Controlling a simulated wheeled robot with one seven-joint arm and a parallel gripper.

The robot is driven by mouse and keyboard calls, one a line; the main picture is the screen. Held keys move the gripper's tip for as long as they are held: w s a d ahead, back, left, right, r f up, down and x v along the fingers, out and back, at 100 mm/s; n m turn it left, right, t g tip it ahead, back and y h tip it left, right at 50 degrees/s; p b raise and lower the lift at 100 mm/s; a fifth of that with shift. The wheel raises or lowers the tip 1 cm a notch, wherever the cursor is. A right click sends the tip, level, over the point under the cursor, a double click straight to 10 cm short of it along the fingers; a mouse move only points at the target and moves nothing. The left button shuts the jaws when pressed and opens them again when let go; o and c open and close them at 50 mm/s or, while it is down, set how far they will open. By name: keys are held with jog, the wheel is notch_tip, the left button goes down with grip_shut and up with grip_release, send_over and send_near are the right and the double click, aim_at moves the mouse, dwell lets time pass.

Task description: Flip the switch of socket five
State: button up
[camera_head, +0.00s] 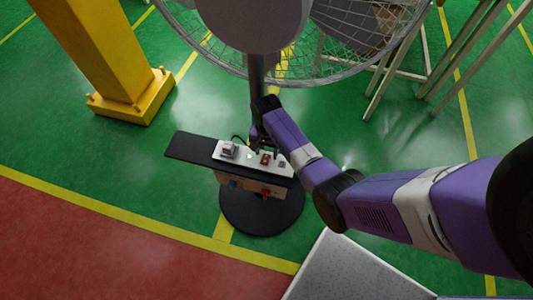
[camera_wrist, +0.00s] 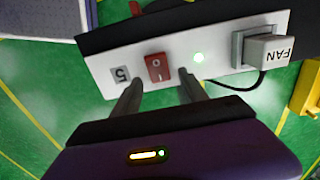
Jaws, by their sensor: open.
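My gripper (camera_wrist: 158,82) is open and empty. Its fingertips are at the panel's near edge, one on each side of the switch in the wrist view. Whether they touch the panel is unclear.
A large caged fan (camera_head: 300,60) stands behind the panel on a pole with a round dark base (camera_head: 262,220). A yellow column (camera_head: 100,50) stands at left and metal frame legs (camera_head: 440,60) at upper right. Green floor around the base is clear.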

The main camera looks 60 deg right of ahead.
jog(key=shift+f, duration=0.65)
grip_shut()
jog(key=shift+s+a+r+h+p, duration=0.2)
jog(key=shift+a+h+p, duration=0.15)
jog(key=shift+h+p, duration=0.3)
jog(key=shift+a+t+h, duration=0.15)
jog(key=shift+t+h, duration=0.2)
jog(key=shift+t, duration=0.05)
jog(key=shift+f+t+h, duration=0.2)
jog(key=shift+t+h, duration=0.1)
jog(key=shift+h, duration=0.6)
jog(key=shift+a+r+h, duration=0.1)
jog(key=shift+r+h, duration=0.05)
jog(key=shift+h, duration=0.25)
